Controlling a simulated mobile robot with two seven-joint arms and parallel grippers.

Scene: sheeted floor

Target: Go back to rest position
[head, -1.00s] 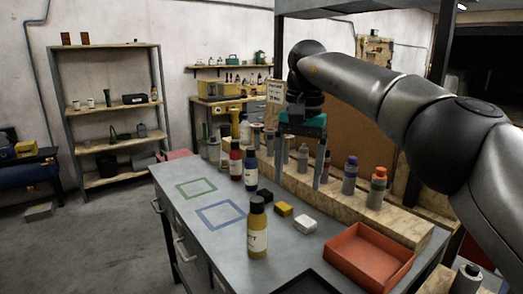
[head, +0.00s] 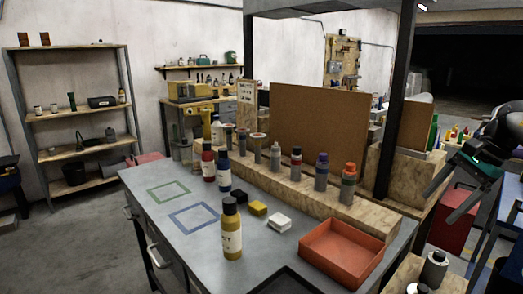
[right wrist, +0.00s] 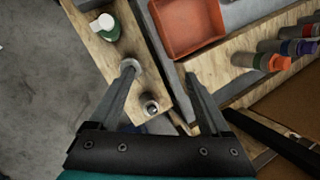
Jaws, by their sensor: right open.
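My right gripper (head: 437,209) is at the right edge of the head view, past the workbench's right end. Its two fingers are apart with nothing between them. In the right wrist view the open fingers (right wrist: 160,72) hang over a wooden ledge with a grey-capped bottle (right wrist: 151,106) and a green bottle with a white cap (right wrist: 106,27). My left gripper is not in view.
The grey workbench (head: 160,207) holds a yellow bottle (head: 231,230), a red bottle (head: 208,163), a blue bottle (head: 224,172), small blocks and an orange tray (head: 318,270). Several bottles stand on a wooden riser (head: 284,188). A wooden post base (head: 400,180) is left of my right gripper.

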